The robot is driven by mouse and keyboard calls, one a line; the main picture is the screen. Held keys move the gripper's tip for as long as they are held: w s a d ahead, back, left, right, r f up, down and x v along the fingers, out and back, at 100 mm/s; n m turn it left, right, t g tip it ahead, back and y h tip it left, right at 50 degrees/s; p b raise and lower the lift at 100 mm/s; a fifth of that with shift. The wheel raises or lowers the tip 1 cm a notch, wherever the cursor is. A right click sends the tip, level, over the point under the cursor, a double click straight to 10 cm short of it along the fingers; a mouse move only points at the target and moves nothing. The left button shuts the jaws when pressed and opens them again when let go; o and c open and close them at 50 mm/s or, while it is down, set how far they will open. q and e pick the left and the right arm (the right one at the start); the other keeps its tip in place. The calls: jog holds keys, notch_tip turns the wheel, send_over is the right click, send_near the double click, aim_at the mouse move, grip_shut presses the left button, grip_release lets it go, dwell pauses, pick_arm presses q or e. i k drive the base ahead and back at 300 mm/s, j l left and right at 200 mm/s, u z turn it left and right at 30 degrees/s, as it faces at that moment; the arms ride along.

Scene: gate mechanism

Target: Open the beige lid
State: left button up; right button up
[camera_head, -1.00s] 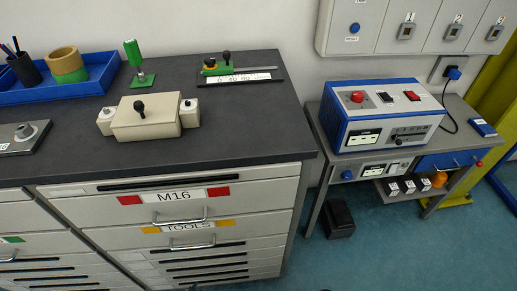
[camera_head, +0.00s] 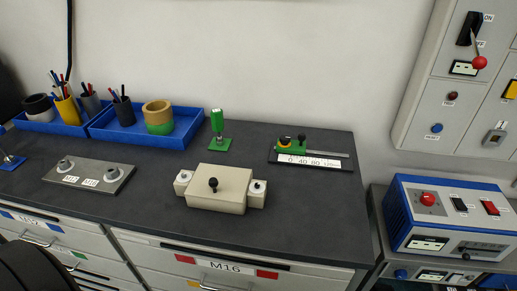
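The beige lid (camera_head: 226,183) is the top of a beige box standing on the dark worktop. A black knob (camera_head: 213,185) stands on it. The lid appears closed, and the inside of the box is hidden. Neither of my grippers is in view.
Behind the lid stand a green-handled clamp (camera_head: 217,127) and a scale slider (camera_head: 310,154). A metal plate (camera_head: 88,177) lies left; blue trays (camera_head: 140,132) hold cups and rings. A blue-white control unit (camera_head: 450,218) stands right. The worktop (camera_head: 310,215) in front is clear.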

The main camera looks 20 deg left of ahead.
aim_at(226, 183)
jog(key=l+u, duration=0.1)
jog(key=u, duration=1.25)
